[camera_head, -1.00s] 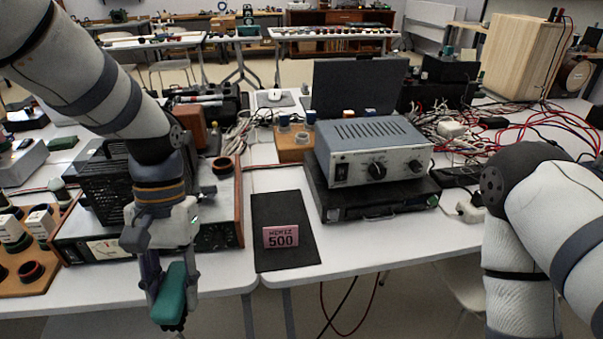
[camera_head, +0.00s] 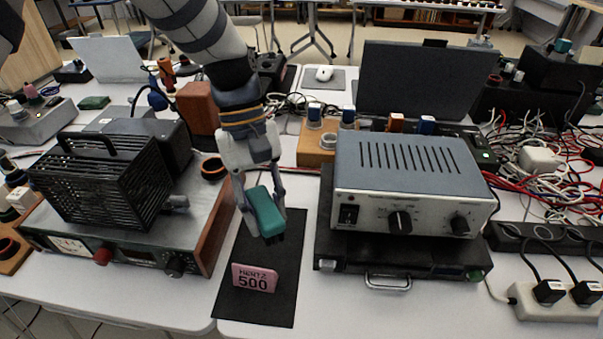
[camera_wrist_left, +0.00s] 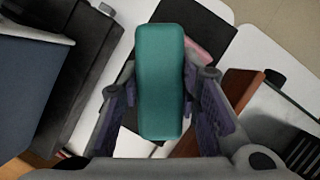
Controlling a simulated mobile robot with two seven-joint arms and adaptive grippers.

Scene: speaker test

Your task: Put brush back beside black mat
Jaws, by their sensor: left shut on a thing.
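The brush has a teal body (camera_head: 265,211) with dark bristles at its lower end. My left gripper (camera_head: 262,205) is shut on it and holds it above the far part of the black mat (camera_head: 262,307). In the left wrist view the brush (camera_wrist_left: 160,80) lies between the two fingers (camera_wrist_left: 160,100), with the mat partly hidden behind it. A pink plate reading "HERTZ 500" (camera_head: 255,278) stands on the near part of the mat. My right gripper is not in view.
A grey amplifier (camera_head: 415,180) on a black box (camera_head: 400,257) stands right of the mat. A wood-sided unit (camera_head: 213,225) with a black caged device (camera_head: 100,185) stands left. A wooden block with knobs (camera_head: 316,150) is behind. White table shows narrowly beside the mat.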

